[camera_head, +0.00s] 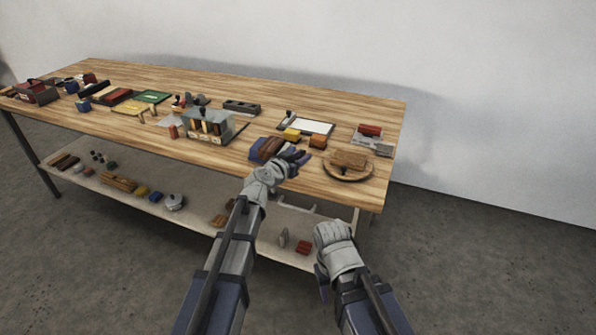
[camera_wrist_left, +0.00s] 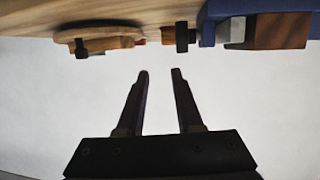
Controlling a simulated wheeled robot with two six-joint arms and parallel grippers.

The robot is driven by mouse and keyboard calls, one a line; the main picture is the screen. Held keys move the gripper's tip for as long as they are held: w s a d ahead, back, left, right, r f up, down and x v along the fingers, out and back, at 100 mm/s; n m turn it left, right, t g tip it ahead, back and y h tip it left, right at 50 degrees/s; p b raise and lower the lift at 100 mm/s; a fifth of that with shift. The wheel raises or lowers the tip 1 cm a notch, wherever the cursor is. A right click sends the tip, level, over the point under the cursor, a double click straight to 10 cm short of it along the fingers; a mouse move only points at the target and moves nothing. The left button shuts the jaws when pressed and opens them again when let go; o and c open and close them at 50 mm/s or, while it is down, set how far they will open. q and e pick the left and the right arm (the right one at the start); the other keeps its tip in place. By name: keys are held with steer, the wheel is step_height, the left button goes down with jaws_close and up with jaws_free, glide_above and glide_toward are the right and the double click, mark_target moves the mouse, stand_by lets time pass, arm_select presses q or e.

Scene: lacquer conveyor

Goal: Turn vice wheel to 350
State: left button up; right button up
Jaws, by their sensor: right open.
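The vice (camera_head: 258,149) is blue with brown wooden parts and sits near the front edge of the table, just left of my left gripper (camera_head: 298,157). In the left wrist view, which is upside down, the blue vice body (camera_wrist_left: 222,8) and a brown block (camera_wrist_left: 278,32) are at the upper right. A dark upright piece (camera_wrist_left: 182,38) beside them may be the vice wheel seen edge-on; its marking cannot be read. My left gripper's two fingers (camera_wrist_left: 161,72) are apart with nothing between them. My right gripper (camera_head: 322,278) is open, low in front of the table.
A round wooden board (camera_head: 347,175) with a brown block (camera_head: 349,159) is to the right. Yellow blocks (camera_head: 291,134) and a white-topped panel (camera_head: 313,126) lie behind. A glassy rack (camera_head: 210,125) stands left. The lower shelf (camera_head: 190,211) holds several small items.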

arm_select(q)
steer(key=a+f+t+b, duration=0.1)
steer(key=b, duration=0.1)
steer(key=s+a+f+t+b, duration=0.1)
steer(key=f+b, duration=0.1)
steer(key=b, duration=0.1)
steer(key=shift+s+n+t, duration=0.2)
steer(key=shift+n+t, duration=0.1)
steer(key=shift+n, duration=0.1)
steer(key=shift+a+n+t+y+b, duration=0.3)
steer(key=shift+a+t+y+b, duration=0.15)
steer(key=shift+a+b, duration=0.25)
arm_select(e)
step_height(320, 180, down, 9)
arm_select(q)
steer(key=x, duration=0.7)
steer(key=shift+w+d+f, duration=0.1)
steer(key=shift+w+d, duration=0.1)
steer(key=shift+w, duration=0.1)
arm_select(e)
steer(key=shift+r, duration=0.1)
arm_select(q)
jaws_close()
